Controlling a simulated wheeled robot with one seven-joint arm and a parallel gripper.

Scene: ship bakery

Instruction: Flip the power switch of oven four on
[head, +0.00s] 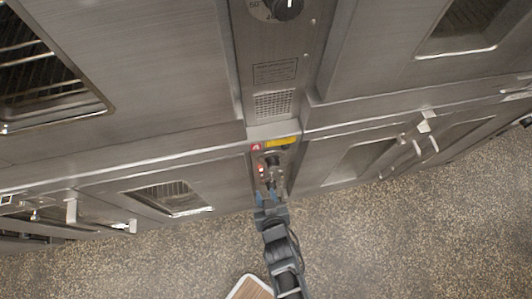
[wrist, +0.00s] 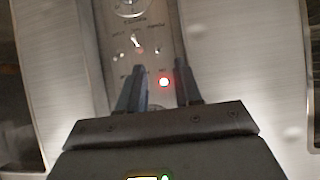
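A narrow steel control panel (wrist: 116,70) fills the middle of the wrist view, and it also shows in the head view (head: 253,160) between the lower oven doors. It carries a small pale toggle-like switch (wrist: 138,42) with blurred lettering around it, and a glowing red light (wrist: 164,82). I cannot read an oven number or the switch's setting. My gripper (wrist: 162,76) is open and empty, its two dark fingers apart, with the red light showing between them and the switch beyond the tips. In the head view my gripper (head: 272,164) is in front of the panel, partly hiding it.
A round dial (wrist: 131,5) is at the top of the wrist view. Steel oven doors with windows (head: 168,197) (head: 365,160) flank the panel. Door handles (head: 72,210) (head: 427,125) stick out on both sides. The speckled floor (head: 390,235) is mostly clear.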

